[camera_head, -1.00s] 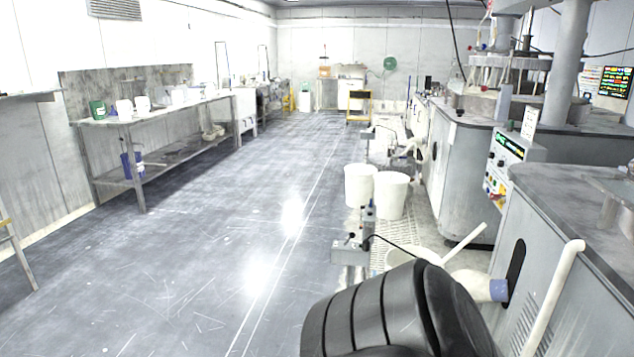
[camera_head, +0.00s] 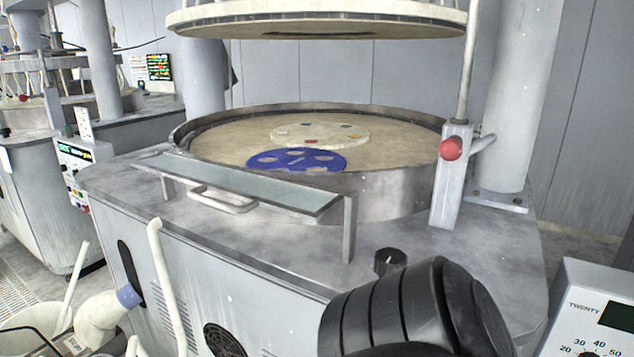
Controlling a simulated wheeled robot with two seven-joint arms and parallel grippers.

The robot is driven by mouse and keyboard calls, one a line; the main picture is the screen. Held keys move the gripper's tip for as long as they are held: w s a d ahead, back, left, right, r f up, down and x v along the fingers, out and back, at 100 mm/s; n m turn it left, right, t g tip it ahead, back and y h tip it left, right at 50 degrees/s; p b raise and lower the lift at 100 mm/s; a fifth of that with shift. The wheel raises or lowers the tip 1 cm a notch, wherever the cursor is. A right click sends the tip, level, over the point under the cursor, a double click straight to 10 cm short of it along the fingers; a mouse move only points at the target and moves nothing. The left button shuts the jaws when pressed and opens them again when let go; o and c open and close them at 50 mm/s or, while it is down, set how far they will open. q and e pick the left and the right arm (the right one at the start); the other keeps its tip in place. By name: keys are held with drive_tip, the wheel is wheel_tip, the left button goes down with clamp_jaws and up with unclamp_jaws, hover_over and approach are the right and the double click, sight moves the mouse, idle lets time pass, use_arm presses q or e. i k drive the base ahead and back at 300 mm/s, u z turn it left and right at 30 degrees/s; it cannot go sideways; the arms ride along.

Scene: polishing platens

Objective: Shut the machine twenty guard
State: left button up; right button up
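The guard (camera_head: 255,186) is a long, narrow, clear panel in a grey frame, along the front of the round platen basin. It lies nearly flat, held above the machine top on short posts, with a bar handle (camera_head: 222,201) on its near side. The basin (camera_head: 385,196) has a metal rim and holds a tan platen with a blue holed disc (camera_head: 282,159) and a pale disc (camera_head: 335,135). A panel (camera_head: 592,300) at lower right reads TWENTY. A black link of my arm covers the lower middle. Neither gripper is in view.
A round upper plate (camera_head: 315,20) hangs above the basin. A post with a red knob (camera_head: 451,148) stands at the basin's right, and a black knob (camera_head: 390,261) on the machine top. Another machine (camera_head: 45,160) and a white bucket with pipes are at left.

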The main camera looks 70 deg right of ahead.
sight(206, 172)
drive_tip(key=z, duration=0.45)
drive_tip(key=k, duration=0.35)
